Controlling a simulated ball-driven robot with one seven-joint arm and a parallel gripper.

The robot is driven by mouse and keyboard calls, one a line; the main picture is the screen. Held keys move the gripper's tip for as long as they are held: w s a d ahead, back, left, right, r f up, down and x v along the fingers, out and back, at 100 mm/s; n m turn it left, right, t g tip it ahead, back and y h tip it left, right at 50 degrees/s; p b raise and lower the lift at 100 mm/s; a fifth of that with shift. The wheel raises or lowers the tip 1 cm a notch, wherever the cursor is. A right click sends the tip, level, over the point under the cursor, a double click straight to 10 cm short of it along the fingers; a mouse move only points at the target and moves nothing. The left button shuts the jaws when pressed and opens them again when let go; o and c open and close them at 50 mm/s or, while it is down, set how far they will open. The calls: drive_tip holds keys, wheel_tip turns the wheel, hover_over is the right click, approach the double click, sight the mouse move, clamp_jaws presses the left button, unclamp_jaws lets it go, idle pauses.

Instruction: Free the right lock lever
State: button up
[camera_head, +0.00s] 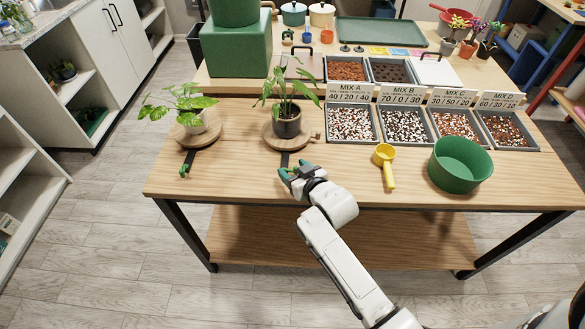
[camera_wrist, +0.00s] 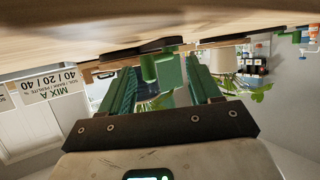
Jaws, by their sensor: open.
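The right lock lever shows as a black strip (camera_head: 285,159) running from the right round wooden turntable (camera_head: 268,141) toward the table's front edge. Its green end is hidden by my gripper (camera_head: 290,174) in the head view. In the wrist view, which looks upside down, the black lever (camera_wrist: 155,46) and its green handle (camera_wrist: 161,70) show. My gripper (camera_wrist: 160,73) is open, its teal fingers on either side of the handle, with gaps visible. Whether a finger touches it I cannot tell. The left lock lever has a green end (camera_head: 184,171) at the left turntable (camera_head: 181,139).
A potted plant (camera_head: 287,119) stands on the right turntable and another (camera_head: 193,112) on the left one. A yellow scoop (camera_head: 385,160) and a green bowl (camera_head: 460,165) lie to the right. Bins of potting mix (camera_head: 351,124) line the back. The front edge between the turntables is clear.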

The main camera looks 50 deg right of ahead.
drive_tip(key=shift+w+d+f, duration=0.2)
drive_tip(key=shift+w, duration=0.3)
drive_tip(key=c, duration=0.9)
